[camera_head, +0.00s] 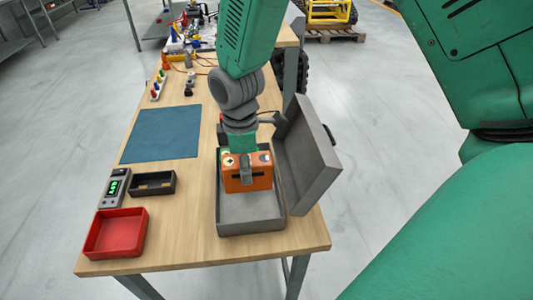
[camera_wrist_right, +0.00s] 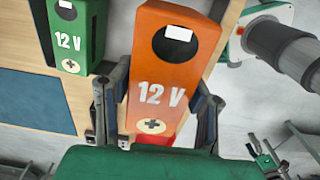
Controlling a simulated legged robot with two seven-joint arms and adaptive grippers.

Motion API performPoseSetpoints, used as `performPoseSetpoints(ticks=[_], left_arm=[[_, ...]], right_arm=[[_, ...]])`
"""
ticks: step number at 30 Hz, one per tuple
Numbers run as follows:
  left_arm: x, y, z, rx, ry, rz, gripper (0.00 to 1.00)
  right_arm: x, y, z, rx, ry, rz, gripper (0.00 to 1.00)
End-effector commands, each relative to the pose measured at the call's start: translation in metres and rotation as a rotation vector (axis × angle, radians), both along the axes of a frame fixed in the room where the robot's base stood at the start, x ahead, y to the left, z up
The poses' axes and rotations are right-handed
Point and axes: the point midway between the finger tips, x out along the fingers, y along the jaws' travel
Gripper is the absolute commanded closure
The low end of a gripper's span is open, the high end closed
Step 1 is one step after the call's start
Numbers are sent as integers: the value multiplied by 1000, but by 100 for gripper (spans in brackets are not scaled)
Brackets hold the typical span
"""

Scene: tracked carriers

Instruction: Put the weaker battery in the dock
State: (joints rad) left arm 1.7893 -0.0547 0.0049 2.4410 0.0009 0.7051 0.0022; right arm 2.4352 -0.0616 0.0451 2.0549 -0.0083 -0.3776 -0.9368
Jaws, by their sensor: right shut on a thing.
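My right gripper (camera_wrist_right: 155,105) is shut on an orange battery (camera_head: 246,172), marked 12 V with a plus sign in the right wrist view (camera_wrist_right: 165,62). The battery is upright at the far end of the open grey case (camera_head: 265,213); I cannot tell whether it touches the case floor. A green battery (camera_wrist_right: 78,35), also marked 12 V, stands beside it in the wrist view. In the head view it is mostly hidden. A small black open holder (camera_head: 172,189), probably the dock, sits beside a grey meter (camera_head: 107,196) with a lit green display. My left gripper is out of view.
A red tray (camera_head: 93,255) lies at the table's front left corner. A blue mat (camera_head: 162,135) lies behind the holder. The case lid (camera_head: 303,150) stands open on the right. Small parts and wires fill the table's far end.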

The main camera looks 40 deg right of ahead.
Motion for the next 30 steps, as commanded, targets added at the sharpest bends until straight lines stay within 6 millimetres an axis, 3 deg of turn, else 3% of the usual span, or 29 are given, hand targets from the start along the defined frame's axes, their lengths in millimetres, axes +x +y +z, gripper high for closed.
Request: performPoseSetpoints(ticks=[9, 17, 24, 30], left_arm=[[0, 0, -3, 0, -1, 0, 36], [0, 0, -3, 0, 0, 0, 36], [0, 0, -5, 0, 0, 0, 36], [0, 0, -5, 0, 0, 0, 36]], right_arm=[[-1, 2, -48, -3, -1, 3, 100], [-2, 0, -63, 0, -2, 2, 100], [-1, 0, -92, 0, -2, 2, 100], [-1, 1, -94, 0, -4, 2, 100]])
